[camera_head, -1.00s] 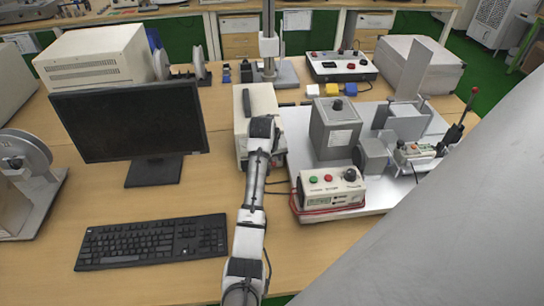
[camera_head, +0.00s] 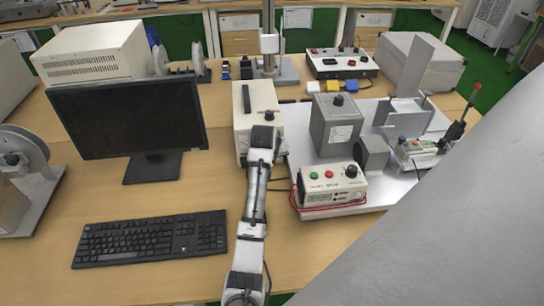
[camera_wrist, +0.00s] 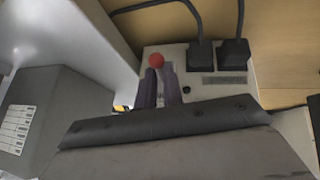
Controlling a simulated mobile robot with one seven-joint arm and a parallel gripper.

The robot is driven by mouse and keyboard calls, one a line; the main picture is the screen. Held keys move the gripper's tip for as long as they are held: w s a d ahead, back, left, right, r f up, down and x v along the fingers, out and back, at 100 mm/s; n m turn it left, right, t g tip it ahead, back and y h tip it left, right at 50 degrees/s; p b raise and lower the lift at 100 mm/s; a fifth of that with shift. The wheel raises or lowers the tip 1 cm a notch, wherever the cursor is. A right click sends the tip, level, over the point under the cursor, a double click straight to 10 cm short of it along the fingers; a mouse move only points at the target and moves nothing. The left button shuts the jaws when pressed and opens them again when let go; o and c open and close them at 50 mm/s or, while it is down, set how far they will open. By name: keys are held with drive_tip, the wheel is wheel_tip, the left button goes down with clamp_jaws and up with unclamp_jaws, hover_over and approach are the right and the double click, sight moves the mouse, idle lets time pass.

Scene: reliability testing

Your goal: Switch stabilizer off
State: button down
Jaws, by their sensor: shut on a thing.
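The stabilizer, a white box (camera_head: 250,108) with a black handle on top, stands mid-table right of the monitor. My gripper (camera_wrist: 161,72) reaches down at its front; in the head view my wrist hides the fingers and part of that face. The wrist view shows a pale panel (camera_wrist: 212,88) with two black plugs and a round red knob (camera_wrist: 156,60). My two dark fingers are close together with the red knob at their tips, and they are shut on it. The knob's on or off position cannot be told.
A grey box (camera_head: 335,128) and a control box (camera_head: 330,188) with buttons stand close on the right. A monitor (camera_head: 128,117) and keyboard (camera_head: 150,238) are on the left. Black cables (camera_wrist: 160,8) run to the plugs.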

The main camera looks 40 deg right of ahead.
drive_tip(key=shift+s+a+f+t+h+b, duration=0.1)
drive_tip(key=shift+f+t+h+b, duration=0.25)
drive_tip(key=shift+b, duration=0.25)
drive_tip(key=shift+s+a+f+t+h+b, duration=0.1)
drive_tip(key=shift+f+t+h+b, duration=0.2)
drive_tip(key=shift+t+b, duration=0.2)
drive_tip(key=shift+f+t+h+b, duration=0.15)
drive_tip(key=shift+t+h+b, duration=0.5)
drive_tip(key=shift+b, duration=0.45)
drive_tip(key=shift+s, duration=0.1)
drive_tip(key=c, duration=1.5)
unclamp_jaws()
drive_tip(key=b+v, duration=0.2)
drive_tip(key=v, duration=1.1)
drive_tip(key=shift+s+r, duration=0.3)
drive_tip(key=shift+r, duration=0.05)
